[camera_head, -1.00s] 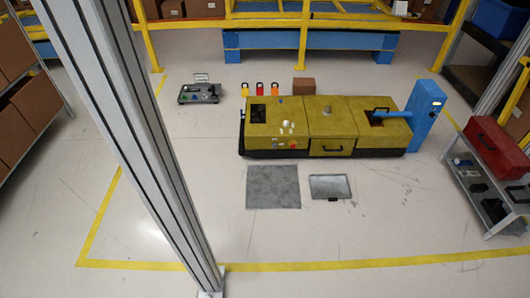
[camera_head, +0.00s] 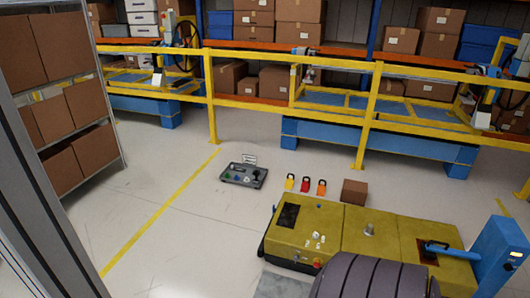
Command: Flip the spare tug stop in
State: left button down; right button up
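A dark panel module (camera_head: 243,175) lies on the floor left of the yellow tug (camera_head: 385,232). It carries several small controls, including a green and a blue one, and a small white card (camera_head: 250,159) stands at its back edge. The controls are too small to tell which is a stop or how any is set. The tug has a red-orange button (camera_head: 317,262) and small pale controls on its near left part. Neither of my grippers is in view.
Yellow, red and orange tags (camera_head: 305,185) and a brown box (camera_head: 354,191) stand behind the tug. A blue post (camera_head: 499,255) is at its right. Yellow railing (camera_head: 280,57) runs behind. A dark ribbed shape hides the tug's near side. Floor left of the module is clear.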

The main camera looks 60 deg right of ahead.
aim_at(316, 264)
jog(key=l+u, duration=0.35)
jog(key=l, duration=0.35)
jog(key=l+u, duration=0.4)
jog(key=l, duration=0.3)
jog(key=l+z, duration=0.25)
jog(key=z, duration=0.2)
jog(key=i+l+z, duration=0.1)
jog(key=z, duration=0.75)
jog(key=i+l+z, duration=0.1)
jog(key=z, duration=0.75)
jog(key=i+z, duration=0.1)
jog(key=z, duration=0.75)
jog(key=i+z, duration=0.1)
jog(key=z, duration=0.75)
jog(key=i+j, duration=0.05)
